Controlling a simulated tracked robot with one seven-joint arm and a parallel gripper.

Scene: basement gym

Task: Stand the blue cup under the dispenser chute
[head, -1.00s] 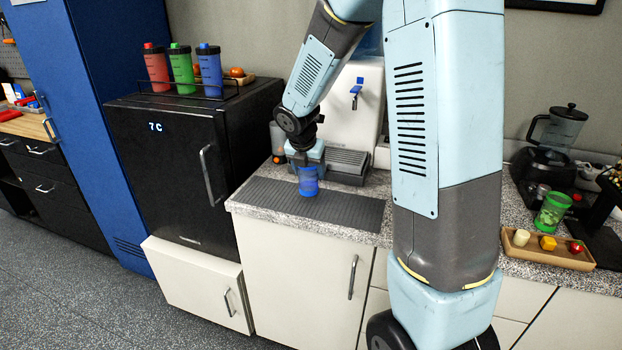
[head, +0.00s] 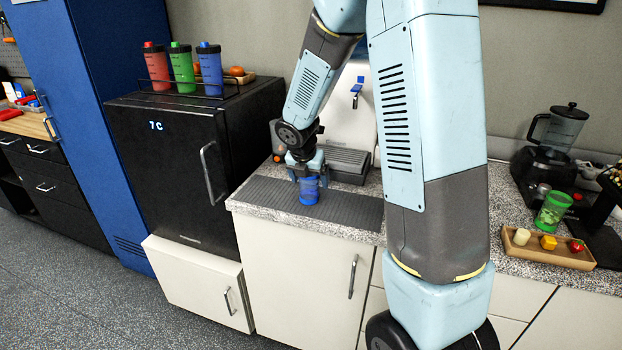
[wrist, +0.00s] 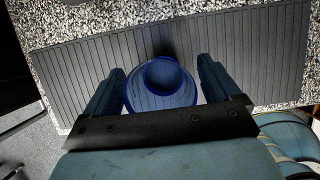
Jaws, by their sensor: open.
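The blue cup (head: 309,192) stands upright on the dark ribbed mat (head: 350,210) on the counter, near the mat's middle. My gripper (head: 308,175) is open, pointing down, with its fingers on either side of the cup. In the wrist view the cup (wrist: 160,88) lies between the two spread fingers, with narrow gaps beside it. The white dispenser (head: 347,115) with a blue lever (head: 356,90) stands behind, to the right of the cup. My arm partly hides it, and I cannot make out the chute clearly. The cup is in front of the dispenser's grey tray (head: 348,162).
A black fridge (head: 180,170) carries a rack of red, green and blue bottles (head: 182,70) at left. A blender (head: 555,140), a green cup (head: 553,210) and a wooden tray (head: 520,252) with food pieces are at right. The mat's right part is bare.

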